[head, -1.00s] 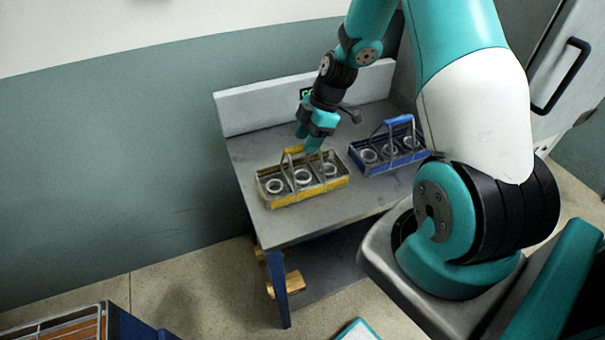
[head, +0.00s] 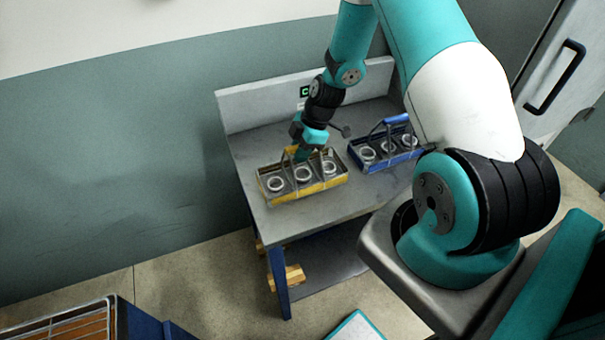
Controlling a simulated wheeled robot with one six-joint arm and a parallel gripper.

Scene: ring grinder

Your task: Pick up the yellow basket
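The yellow basket (head: 318,188) stands on the left part of the grey table in the head view. It holds three light rings in a row, and a handle rises over its middle. My gripper (head: 304,153) is at the handle, pointing down, above the back side of the basket. The fingers overlap the top of the handle, and most of the handle's top bar is hidden. The fingers are too small and covered to tell whether they are open or shut on the handle. The basket rests flat on the table.
A blue basket (head: 384,160) with rings stands close by to the right on the same table (head: 345,207). A low back panel (head: 262,103) runs behind. The table's front strip is clear. A crate with a wire rack (head: 62,330) is at bottom left.

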